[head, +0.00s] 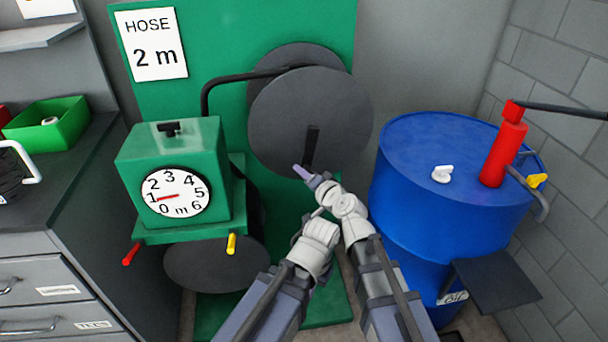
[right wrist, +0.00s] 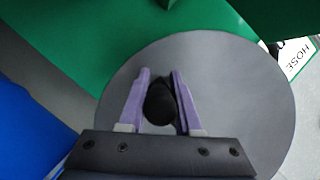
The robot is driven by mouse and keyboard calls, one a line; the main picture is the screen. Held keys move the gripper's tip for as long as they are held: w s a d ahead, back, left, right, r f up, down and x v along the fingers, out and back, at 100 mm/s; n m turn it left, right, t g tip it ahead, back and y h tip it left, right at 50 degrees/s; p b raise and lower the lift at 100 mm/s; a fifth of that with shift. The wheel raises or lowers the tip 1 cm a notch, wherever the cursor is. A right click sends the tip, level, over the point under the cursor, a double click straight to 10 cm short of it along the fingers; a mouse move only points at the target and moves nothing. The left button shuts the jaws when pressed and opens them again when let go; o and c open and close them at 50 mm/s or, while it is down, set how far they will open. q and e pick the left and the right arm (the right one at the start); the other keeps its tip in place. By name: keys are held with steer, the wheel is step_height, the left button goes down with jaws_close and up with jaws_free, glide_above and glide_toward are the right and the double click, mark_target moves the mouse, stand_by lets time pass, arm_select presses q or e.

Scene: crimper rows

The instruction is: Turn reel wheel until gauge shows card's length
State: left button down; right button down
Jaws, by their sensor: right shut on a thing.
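The card (head: 151,44) on the green panel reads "HOSE 2 m". The gauge (head: 184,191) on the green box has a 0 to 6 m dial, and its red needle points at about 1. The reel wheel (head: 270,125) is a large dark grey disc right of the gauge. My right gripper (head: 306,174) is at the wheel's lower part, at its dark handle (head: 312,140). In the right wrist view the purple fingers (right wrist: 160,100) are shut on the round black end of the handle (right wrist: 161,105), with the wheel (right wrist: 235,100) behind.
A blue drum (head: 415,220) with a red cylinder (head: 503,150) on top stands right of the wheel. A red lever (head: 131,254) and a yellow lever (head: 231,243) stick out below the gauge. A black hose (head: 235,79) bends between box and reel. A bench with a green bin (head: 62,135) is at left.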

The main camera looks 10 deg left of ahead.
arm_select(q)
steer(key=shift+r, duration=0.1)
arm_select(e)
steer(key=shift+w+r, duration=0.1)
steer(key=c, duration=0.6)
jaws_free()
